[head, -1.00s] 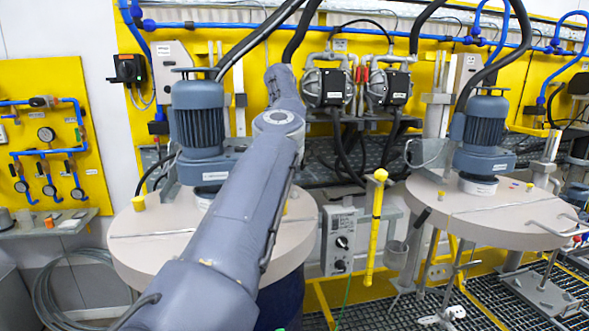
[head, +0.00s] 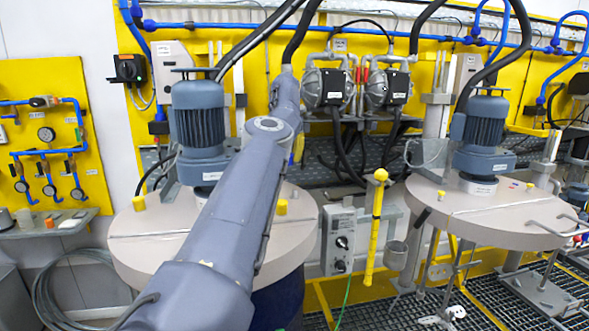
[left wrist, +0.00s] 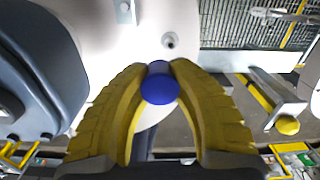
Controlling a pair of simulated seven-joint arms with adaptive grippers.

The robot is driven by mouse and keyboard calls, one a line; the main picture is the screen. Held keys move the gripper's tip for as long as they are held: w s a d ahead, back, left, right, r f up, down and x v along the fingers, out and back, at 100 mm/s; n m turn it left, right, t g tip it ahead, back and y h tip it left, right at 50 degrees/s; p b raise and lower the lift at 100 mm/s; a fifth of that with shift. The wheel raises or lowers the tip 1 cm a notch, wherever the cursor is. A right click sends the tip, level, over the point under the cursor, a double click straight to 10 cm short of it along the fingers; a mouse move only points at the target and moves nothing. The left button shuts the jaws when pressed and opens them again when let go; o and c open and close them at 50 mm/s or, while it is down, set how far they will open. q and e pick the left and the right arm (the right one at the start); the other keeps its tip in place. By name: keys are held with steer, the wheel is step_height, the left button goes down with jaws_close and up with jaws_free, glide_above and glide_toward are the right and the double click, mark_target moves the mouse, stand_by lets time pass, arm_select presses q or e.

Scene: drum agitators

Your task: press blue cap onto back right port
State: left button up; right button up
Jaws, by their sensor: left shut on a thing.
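My left gripper (left wrist: 160,75) is shut on the blue cap (left wrist: 158,88), which sits between its two yellow fingertips. In the left wrist view the cap is over the pale drum lid (left wrist: 105,45). A small open port (left wrist: 169,40) with a dark hole shows in that lid, just beyond the fingertips and apart from the cap. In the head view my left arm crosses the left drum's lid (head: 150,250), and a bit of the left gripper's yellow finger (head: 299,147) shows beside it. The back of the lid is largely hidden there. My right gripper is not in view.
A grey-blue motor (head: 198,120) stands on the left lid. Yellow caps (head: 281,207) sit on its front left and right. A yellow post (head: 376,225) stands right of the drum, and its ball top (left wrist: 288,125) shows in the wrist view. A second drum lid (head: 500,220) is farther right.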

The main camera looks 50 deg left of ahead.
arm_select(q)
steer(key=shift+w+f+m, duration=0.15)
steer(key=shift+f+m, duration=0.25)
steer(key=shift+w+d+f, duration=0.1)
steer(key=shift+w+d+f+m, duration=0.2)
steer(key=shift+w+f+m, duration=0.2)
steer(key=shift+f+m, duration=0.4)
steer(key=shift+w+d+f+m, duration=0.15)
steer(key=shift+w+f+m, duration=0.3)
steer(key=shift+m, duration=0.55)
steer(key=shift+f, duration=0.15)
steer(key=shift+f, duration=0.15)
